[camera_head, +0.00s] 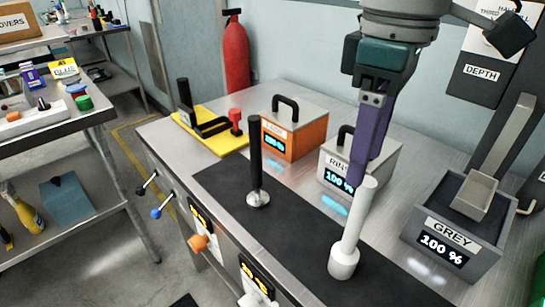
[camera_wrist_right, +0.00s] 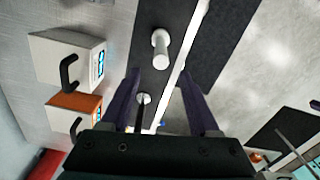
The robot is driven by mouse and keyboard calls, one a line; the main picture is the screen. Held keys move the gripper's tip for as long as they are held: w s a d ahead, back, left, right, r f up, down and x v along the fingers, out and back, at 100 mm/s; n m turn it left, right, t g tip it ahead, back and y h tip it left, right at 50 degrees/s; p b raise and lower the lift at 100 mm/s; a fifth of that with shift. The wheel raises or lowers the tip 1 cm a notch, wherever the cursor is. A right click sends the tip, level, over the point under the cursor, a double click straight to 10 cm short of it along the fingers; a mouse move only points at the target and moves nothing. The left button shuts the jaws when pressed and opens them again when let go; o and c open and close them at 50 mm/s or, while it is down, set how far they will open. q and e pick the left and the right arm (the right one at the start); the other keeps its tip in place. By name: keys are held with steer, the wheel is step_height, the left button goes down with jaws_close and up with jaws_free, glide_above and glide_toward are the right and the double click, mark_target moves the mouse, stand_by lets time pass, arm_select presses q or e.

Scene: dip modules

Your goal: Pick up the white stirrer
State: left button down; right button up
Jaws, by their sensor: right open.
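The white stirrer (camera_head: 345,240) stands upright on the dark mat (camera_head: 300,235), a white rod with a wide round foot. My right gripper (camera_head: 359,180) comes down from above with its purple fingers pointing down, the tips close to the rod's top in the picture. In the right wrist view the fingers (camera_wrist_right: 160,78) are spread apart. There the white stirrer (camera_wrist_right: 161,48) shows beyond the fingertips, not clasped by them. Whether a finger touches it I cannot tell. My left gripper is not in view.
A black-handled stirrer (camera_head: 256,165) stands on the mat to the left. An orange box (camera_head: 307,137) and a white box (camera_head: 385,165), both with handles, stand behind. A grey bin (camera_head: 460,230) is at the right. A yellow tray (camera_head: 210,135) lies at the back left.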

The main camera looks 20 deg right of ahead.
mark_target(359, 207)
step_height(359, 207, down, 4)
steer(key=shift+s+r, duration=0.1)
steer(key=shift+r, duration=0.1)
steer(key=f, duration=0.5)
steer(key=shift+s+d+f, duration=0.25)
steer(key=shift+s, duration=0.05)
jaws_close()
